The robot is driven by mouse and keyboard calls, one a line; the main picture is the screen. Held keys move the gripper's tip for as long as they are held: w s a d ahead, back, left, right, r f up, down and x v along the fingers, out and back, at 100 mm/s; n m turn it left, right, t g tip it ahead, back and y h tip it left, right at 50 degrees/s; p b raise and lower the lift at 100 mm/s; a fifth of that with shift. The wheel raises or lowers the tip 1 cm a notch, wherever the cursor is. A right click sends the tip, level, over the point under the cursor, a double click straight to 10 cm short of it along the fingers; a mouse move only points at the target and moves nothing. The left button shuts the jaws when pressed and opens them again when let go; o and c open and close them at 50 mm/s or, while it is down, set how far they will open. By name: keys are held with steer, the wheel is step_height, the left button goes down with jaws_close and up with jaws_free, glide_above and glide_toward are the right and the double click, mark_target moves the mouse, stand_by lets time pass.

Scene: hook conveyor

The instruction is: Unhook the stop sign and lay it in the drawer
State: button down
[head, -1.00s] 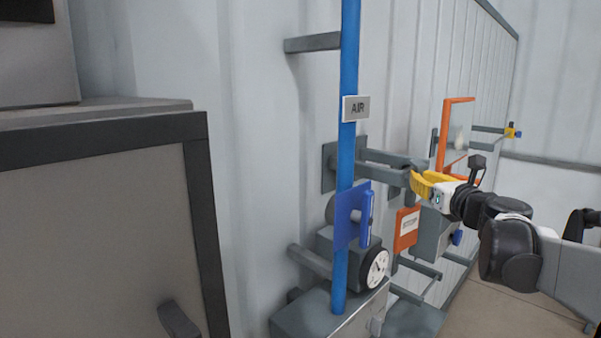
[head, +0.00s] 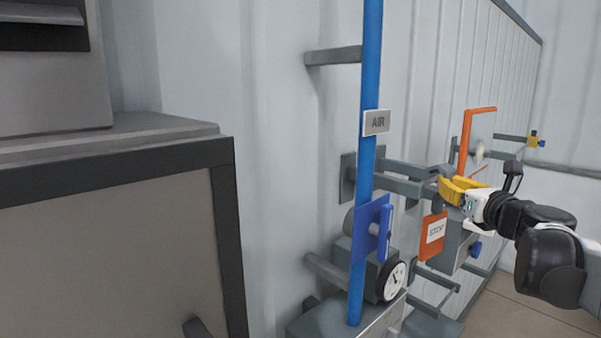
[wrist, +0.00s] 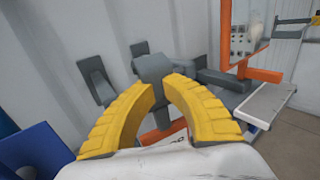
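The stop sign (head: 433,237), an orange-red plate with a white STOP label, hangs below the end of a grey wall arm (head: 405,187). My gripper (head: 447,188), with yellow fingers, is at that arm's end, just above the sign. In the wrist view my fingertips (wrist: 160,86) curve in close together at the grey block (wrist: 152,68) of the arm's end. An orange strip of the sign (wrist: 160,134) shows below, between the fingers. Whether the fingers press on the sign's hanger is unclear. I cannot make out an open drawer.
A blue vertical pipe (head: 366,150) with an AIR plate (head: 376,122) and a blue plate (head: 370,230) stands left of the sign. A round gauge (head: 394,282) sits below. A large dark-framed cabinet (head: 110,235) fills the left. An orange frame (head: 465,140) is beyond the gripper.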

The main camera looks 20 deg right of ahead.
steer(key=s+d, duration=0.2)
steer(key=s, duration=0.9)
steer(key=shift+d, duration=0.25)
stand_by(0.4)
